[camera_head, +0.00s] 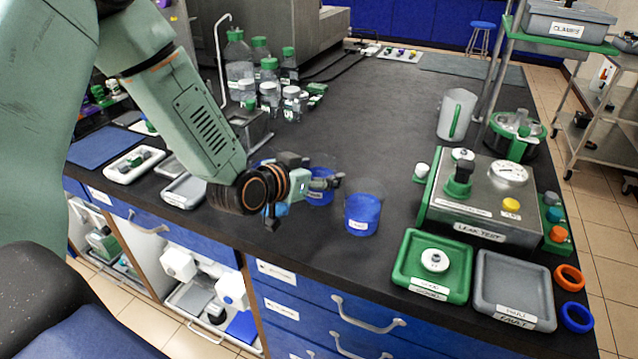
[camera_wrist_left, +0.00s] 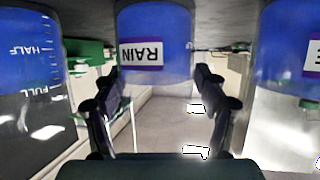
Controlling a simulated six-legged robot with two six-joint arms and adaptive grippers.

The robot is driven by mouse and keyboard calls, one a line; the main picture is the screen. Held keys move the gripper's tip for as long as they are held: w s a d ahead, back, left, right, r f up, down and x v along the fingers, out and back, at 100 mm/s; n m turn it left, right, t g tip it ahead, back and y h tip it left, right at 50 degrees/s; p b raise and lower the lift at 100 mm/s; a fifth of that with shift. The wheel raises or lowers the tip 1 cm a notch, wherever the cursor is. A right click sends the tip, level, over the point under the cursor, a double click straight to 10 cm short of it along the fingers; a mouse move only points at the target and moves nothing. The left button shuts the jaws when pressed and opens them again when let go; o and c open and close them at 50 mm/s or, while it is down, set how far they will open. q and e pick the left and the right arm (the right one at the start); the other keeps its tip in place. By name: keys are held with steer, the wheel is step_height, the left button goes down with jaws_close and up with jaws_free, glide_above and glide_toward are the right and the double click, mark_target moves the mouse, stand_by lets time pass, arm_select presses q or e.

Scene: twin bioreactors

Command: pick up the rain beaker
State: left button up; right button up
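The rain beaker (camera_head: 320,190) is a clear cup of blue liquid with a white label, standing on the dark bench, partly hidden behind my left gripper (camera_head: 316,173). In the left wrist view, which is upside down, the rain beaker (camera_wrist_left: 155,22) is centred and its purple-edged label reads RAIN. My left gripper (camera_wrist_left: 157,80) is open there, with one dark finger toward each side of the beaker. Visible gaps separate the fingers from it; I cannot tell how deep it sits between them. My right gripper is not in view.
A second blue beaker (camera_head: 362,214) stands close on the right. The left wrist view shows one beaker with a HALF/FULL scale (camera_wrist_left: 30,60) and another (camera_wrist_left: 285,50) on the opposite side. The leak test unit (camera_head: 480,200), green tray (camera_head: 432,272) and grey tray (camera_head: 512,292) are further right.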

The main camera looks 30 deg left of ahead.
arm_select(q)
steer(key=shift+s+d+r, duration=0.1)
steer(key=shift+d+r, duration=0.05)
steer(key=shift+d, duration=0.1)
steer(key=c, duration=0.4)
steer(key=shift+a, duration=0.15)
steer(key=c, duration=0.4)
